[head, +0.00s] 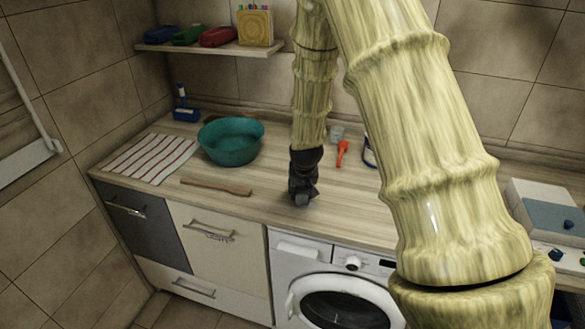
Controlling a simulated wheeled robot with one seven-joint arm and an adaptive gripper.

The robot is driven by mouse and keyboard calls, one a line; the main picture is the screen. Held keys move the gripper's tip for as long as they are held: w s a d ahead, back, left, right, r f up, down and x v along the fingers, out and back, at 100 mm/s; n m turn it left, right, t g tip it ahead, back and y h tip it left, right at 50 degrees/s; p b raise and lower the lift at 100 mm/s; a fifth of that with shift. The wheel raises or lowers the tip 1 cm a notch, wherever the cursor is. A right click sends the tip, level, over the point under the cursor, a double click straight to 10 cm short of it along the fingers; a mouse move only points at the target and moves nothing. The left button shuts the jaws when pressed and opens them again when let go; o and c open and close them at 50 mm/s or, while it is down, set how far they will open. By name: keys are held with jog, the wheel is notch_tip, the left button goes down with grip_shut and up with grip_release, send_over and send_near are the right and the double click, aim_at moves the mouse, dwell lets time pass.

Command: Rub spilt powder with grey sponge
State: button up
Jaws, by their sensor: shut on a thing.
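My gripper (303,191) is black and points down at the worktop, near its front edge and above the left side of the washing machine. It is shut on a small dark grey block at its tip, which looks like the grey sponge (302,199). The fingers hide much of the sponge. It is at or just above the wooden surface; I cannot tell if it touches. I cannot make out any spilt powder on the worktop (275,178); my arm hides part of the surface.
A teal basin (231,142) stands left of my gripper, with a wooden spatula (216,187) in front and a striped cloth (150,158) further left. A blue brush (184,105) stands behind. An orange-red tool (343,153) lies behind right. A shelf (210,48) hangs above.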

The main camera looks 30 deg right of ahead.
jog(key=shift+w+a+r, duration=0.1)
jog(key=shift+w+a, duration=0.2)
jog(key=shift+a, duration=0.05)
jog(key=shift+w+a, duration=0.25)
jog(key=shift+w+r+p, duration=0.15)
jog(key=shift+r+p, duration=0.4)
jog(key=shift+r, duration=0.25)
jog(key=r, duration=0.1)
jog(key=r+p, duration=0.1)
jog(key=shift+s+d+r, duration=0.1)
jog(key=shift+s+r, duration=0.2)
jog(key=shift+w+r+p, duration=0.25)
jog(key=shift+r+p, duration=0.7)
jog(key=shift+p, duration=0.1)
jog(key=shift+p+v, duration=0.5)
jog(key=shift+v, duration=0.4)
jog(key=shift+w+d, duration=0.1)
jog(key=shift+w, duration=0.05)
